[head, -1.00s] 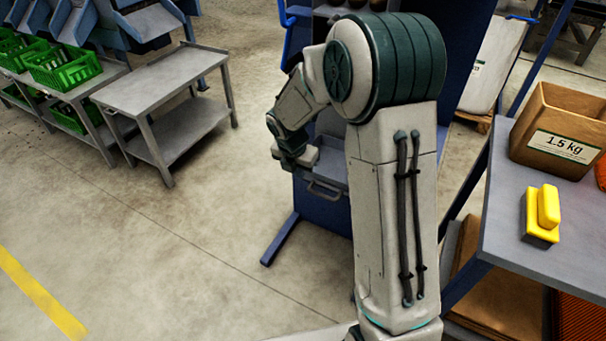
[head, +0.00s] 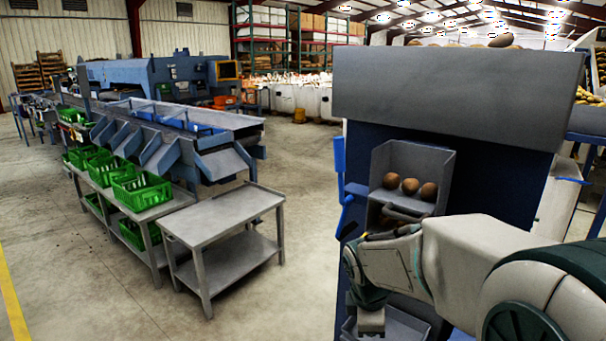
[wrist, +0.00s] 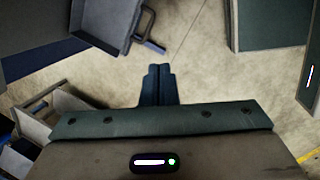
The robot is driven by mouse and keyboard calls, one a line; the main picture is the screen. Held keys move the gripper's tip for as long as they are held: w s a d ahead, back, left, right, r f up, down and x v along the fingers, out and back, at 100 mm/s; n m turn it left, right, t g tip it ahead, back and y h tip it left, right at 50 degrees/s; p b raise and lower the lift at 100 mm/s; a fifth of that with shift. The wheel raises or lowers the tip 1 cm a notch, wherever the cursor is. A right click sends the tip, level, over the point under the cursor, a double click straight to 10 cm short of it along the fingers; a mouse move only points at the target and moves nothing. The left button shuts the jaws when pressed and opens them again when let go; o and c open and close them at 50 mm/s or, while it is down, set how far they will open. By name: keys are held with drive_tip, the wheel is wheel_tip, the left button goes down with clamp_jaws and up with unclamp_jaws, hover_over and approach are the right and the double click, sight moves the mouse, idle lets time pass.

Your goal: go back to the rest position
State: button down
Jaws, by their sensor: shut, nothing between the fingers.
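My gripper shows in the wrist view (wrist: 160,84), pointing down with its two dark fingers together and nothing between them. The grey floor lies below it. In the head view my arm reaches in from the lower right, bent in front of the blue grading machine (head: 360,250). The end of my gripper is low in that view, near the machine's lower grey tray (head: 405,328), and its fingertips are not clear there. I cannot tell whether it touches the tray.
The machine's upper chute (head: 408,160) holds several potatoes. A grey two-level table (head: 225,213) stands empty to the left. Green crates (head: 142,190) stand on a bench beside a long blue conveyor line (head: 175,120). Open floor lies in front of the table.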

drive_tip(key=s+d+r+m+y+p, duration=0.1)
drive_tip(key=s+r+m+p, duration=0.5)
drive_tip(key=s+r+m, duration=0.5)
drive_tip(key=shift+s+r+m+y+p, duration=0.2)
drive_tip(key=shift+s+m+y+p, duration=0.2)
drive_tip(key=shift+s+m, duration=1.9)
drive_tip(key=shift+w+d+m, duration=0.1)
drive_tip(key=shift+w+m, duration=0.3)
drive_tip(key=shift+w, duration=0.05)
